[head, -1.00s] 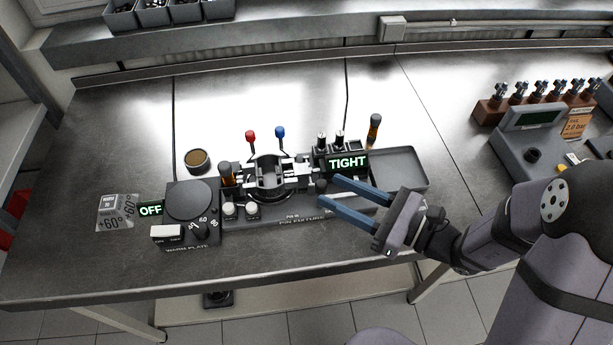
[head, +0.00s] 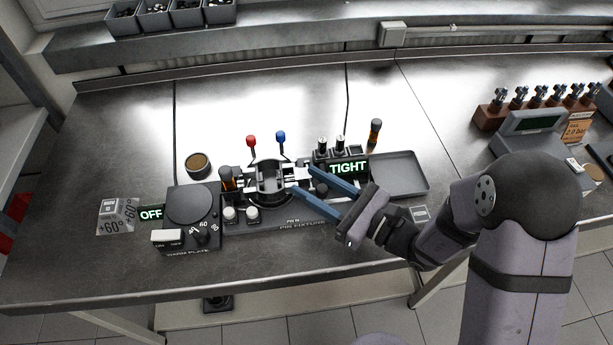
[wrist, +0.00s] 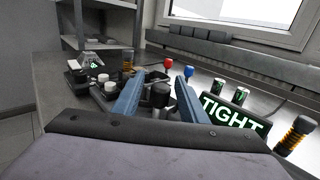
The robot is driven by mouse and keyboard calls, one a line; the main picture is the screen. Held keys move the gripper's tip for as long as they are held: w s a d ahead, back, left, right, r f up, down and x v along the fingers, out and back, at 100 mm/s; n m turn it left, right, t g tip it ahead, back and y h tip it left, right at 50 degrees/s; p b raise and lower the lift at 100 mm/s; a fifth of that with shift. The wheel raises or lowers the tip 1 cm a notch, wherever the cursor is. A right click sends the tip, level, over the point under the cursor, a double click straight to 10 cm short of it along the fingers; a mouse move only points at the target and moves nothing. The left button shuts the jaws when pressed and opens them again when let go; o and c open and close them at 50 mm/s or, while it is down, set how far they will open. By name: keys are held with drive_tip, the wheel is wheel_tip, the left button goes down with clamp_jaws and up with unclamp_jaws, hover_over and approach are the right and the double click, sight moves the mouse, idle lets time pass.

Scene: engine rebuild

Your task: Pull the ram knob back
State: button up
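The ram knob looks to be the black round knob (head: 321,189) at the right end of the pin fixture (head: 300,216). It stands upright between my fingers in the wrist view (wrist: 161,94). My gripper (head: 300,180) is open, its two blue fingers on either side of the knob. The fingertips reach past it toward the dark ring-like part (head: 268,181) held in the fixture. I cannot tell whether either finger touches the knob. A green-lit TIGHT display (head: 348,168) stands just behind the fingers.
A red lever (head: 251,142) and a blue lever (head: 281,137) rise behind the fixture. The warm plate (head: 192,206) with an OFF sign stands left. An empty grey tray (head: 425,190) and an orange-handled tool (head: 375,131) are right. The bench front is clear.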

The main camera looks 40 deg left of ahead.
drive_tip(key=shift+a, duration=0.85)
clamp_jaws()
drive_tip(key=shift+w+d, duration=0.95)
drive_tip(key=shift+w, duration=0.05)
drive_tip(key=shift+c, duration=2.2)
unclamp_jaws()
drive_tip(key=o, duration=0.4)
drive_tip(key=shift+d, duration=0.1)
drive_tip(key=shift+o, duration=0.2)
